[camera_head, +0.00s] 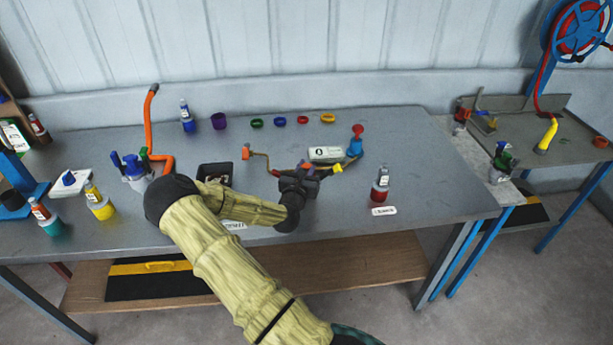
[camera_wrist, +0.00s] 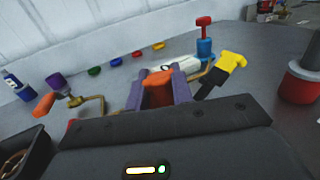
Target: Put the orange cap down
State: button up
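The orange cap (camera_wrist: 158,80) sits between the two purple fingers of my gripper (camera_wrist: 158,92) in the wrist view, with a finger against each side. The gripper appears shut on it. In the head view my gripper (camera_head: 306,168) is over the middle of the grey table (camera_head: 420,150), and the cap is small and mostly hidden by the fingers. The cap's height above the table is hard to judge.
Along the back lie a purple cup (camera_head: 219,120) and green (camera_head: 257,123), blue (camera_head: 280,121), red (camera_head: 303,120) and yellow (camera_head: 328,118) rings.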

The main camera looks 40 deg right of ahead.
aim_at(307, 165)
grip_shut()
jog(key=shift+r, duration=0.15)
notch_tip(307, 165, up, 10)
jog(key=shift+f+b, duration=0.1)
jog(key=shift+b, duration=0.3)
